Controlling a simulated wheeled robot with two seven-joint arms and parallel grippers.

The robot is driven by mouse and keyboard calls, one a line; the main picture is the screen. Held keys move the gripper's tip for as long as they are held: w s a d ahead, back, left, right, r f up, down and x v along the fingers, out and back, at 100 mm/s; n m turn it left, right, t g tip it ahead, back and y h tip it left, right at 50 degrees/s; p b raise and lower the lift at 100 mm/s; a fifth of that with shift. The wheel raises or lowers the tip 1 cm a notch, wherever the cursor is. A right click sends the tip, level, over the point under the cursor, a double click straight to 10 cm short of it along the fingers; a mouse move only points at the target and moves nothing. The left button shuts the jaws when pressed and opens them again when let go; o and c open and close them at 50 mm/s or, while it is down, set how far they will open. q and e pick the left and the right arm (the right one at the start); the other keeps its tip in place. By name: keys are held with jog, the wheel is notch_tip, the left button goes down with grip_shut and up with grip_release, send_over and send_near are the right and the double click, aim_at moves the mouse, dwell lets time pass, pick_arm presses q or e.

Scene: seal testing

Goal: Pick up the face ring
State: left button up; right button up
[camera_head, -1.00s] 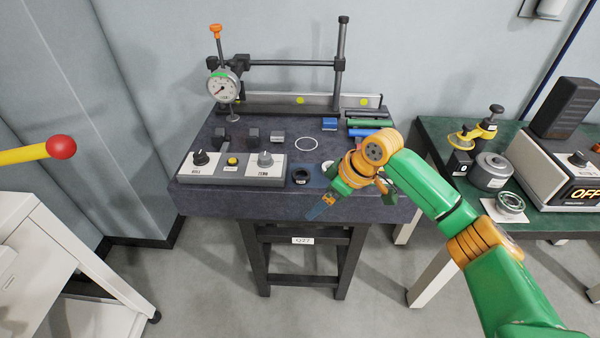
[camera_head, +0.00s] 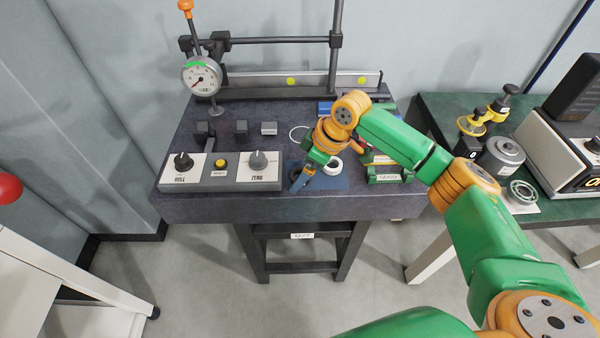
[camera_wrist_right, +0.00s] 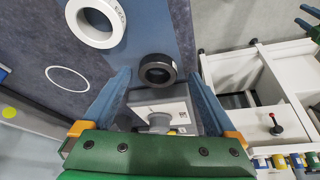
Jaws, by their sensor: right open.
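Two rings lie on a blue mat (camera_wrist_right: 172,22) on the dark bench. One is a black ring (camera_wrist_right: 157,70) and the other a larger white ring (camera_wrist_right: 95,22) with small lettering on its side. The white ring also shows in the head view (camera_head: 333,168). I cannot tell by a label which is the face ring. My right gripper (camera_head: 299,182) points down at the mat, left of the white ring. In the right wrist view its open fingers (camera_wrist_right: 158,76) stand either side of the black ring, with nothing held. In the head view the gripper mostly hides the black ring. My left gripper is not in view.
A control box (camera_head: 222,171) with two knobs stands left of the mat. A dial gauge (camera_head: 201,77) on a stand is behind it. Green blocks (camera_head: 388,174) lie to the right. A white circle (camera_head: 298,132) is marked on the bench. A green-topped table (camera_head: 445,110) stands at right.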

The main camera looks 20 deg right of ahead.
jog(key=shift+w+f, duration=0.3)
jog(key=shift+f, duration=0.1)
jog(key=shift+s+r, duration=0.1)
jog(key=shift+s, duration=0.05)
jog(key=c, duration=1.4)
jog(key=shift+r, duration=0.1)
jog(key=shift+c, duration=0.2)
